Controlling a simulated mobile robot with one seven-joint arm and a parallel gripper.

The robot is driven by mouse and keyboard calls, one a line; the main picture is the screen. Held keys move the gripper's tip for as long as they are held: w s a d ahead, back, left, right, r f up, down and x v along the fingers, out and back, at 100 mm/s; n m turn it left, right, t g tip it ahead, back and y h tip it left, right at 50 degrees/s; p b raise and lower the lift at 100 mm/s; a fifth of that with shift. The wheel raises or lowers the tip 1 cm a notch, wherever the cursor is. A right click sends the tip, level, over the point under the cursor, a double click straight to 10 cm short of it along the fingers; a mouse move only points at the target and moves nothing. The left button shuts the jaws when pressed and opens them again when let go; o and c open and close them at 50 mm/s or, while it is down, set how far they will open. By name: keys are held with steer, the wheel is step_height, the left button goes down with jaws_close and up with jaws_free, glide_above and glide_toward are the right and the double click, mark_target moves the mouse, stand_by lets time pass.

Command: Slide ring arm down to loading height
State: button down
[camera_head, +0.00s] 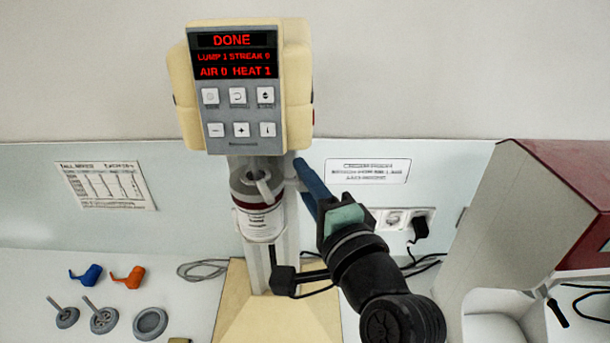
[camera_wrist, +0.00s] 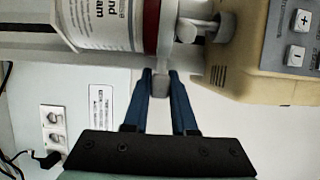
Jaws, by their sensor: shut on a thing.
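The cream mill (camera_head: 298,85) stands upright, its display reading DONE. Below its head hangs a white labelled jar with a maroon band (camera_head: 262,222), under a grey ring-like collar (camera_head: 240,183), which looks like the ring arm. In the wrist view the jar (camera_wrist: 105,22) lies sideways across the top, beside the mill head (camera_wrist: 250,50). My gripper (camera_head: 300,170) reaches in from the lower right. In the wrist view its blue fingers (camera_wrist: 160,78) are shut on a small grey tab (camera_wrist: 160,88) beside the maroon band. How the tab joins the ring arm is hidden.
The mill's cream base (camera_head: 275,318) is below. On the left counter lie blue (camera_head: 86,275) and orange (camera_head: 127,277) parts and several grey discs (camera_head: 150,323). A socket with plug (camera_head: 405,220) is behind my arm. A red-topped machine (camera_head: 530,210) stands at right.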

steer(key=shift+f, duration=0.3)
steer(key=c, duration=0.7)
jaws_free()
steer(key=b+v, duration=0.4)
steer(key=v, duration=0.9)
